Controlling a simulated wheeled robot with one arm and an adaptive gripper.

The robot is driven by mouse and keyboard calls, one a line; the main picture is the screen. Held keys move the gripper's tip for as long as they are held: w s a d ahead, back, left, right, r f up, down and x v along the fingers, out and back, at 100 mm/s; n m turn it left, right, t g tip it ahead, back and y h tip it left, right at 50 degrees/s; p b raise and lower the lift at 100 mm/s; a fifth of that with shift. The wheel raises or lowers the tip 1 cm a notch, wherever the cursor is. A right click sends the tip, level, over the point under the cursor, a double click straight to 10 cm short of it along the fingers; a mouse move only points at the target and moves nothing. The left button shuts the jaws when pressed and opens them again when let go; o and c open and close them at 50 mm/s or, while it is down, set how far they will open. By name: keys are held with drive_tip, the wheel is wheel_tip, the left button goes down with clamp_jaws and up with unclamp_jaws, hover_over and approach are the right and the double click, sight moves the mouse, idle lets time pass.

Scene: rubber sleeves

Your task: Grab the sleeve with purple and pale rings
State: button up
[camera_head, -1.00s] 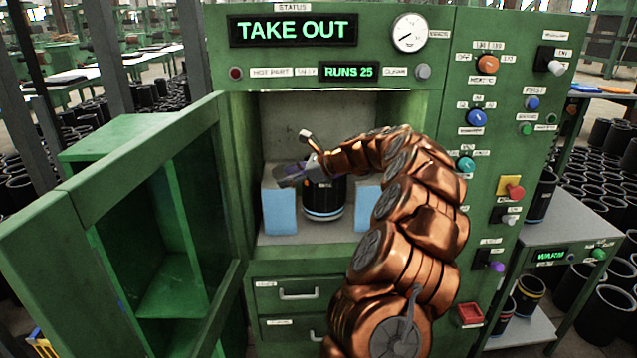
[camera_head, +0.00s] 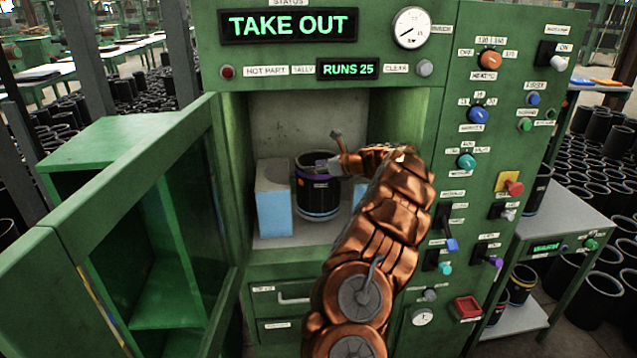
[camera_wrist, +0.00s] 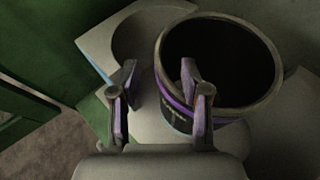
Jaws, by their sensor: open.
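A black sleeve (camera_head: 318,205) stands upright in the open chamber of the green machine. It has a purple ring near its top and a pale ring near its bottom. The wrist view shows its open mouth and purple band (camera_wrist: 178,108) at the upper right. In the wrist view my gripper (camera_wrist: 158,70) is open. Its left finger is outside the sleeve, and its right finger overlaps the near rim. I cannot tell whether that finger touches the rim or reaches inside.
A pale blue-grey block (camera_head: 273,205) stands left of the sleeve; another (camera_head: 360,188) is partly hidden by my arm. The machine's door (camera_head: 150,215) hangs open at the left. A side table (camera_head: 565,222) stands at the right. The display (camera_head: 288,27) reads TAKE OUT.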

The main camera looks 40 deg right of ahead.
drive_tip(key=shift+p+x, duration=0.45)
drive_tip(key=shift+x, duration=1.3)
clamp_jaws()
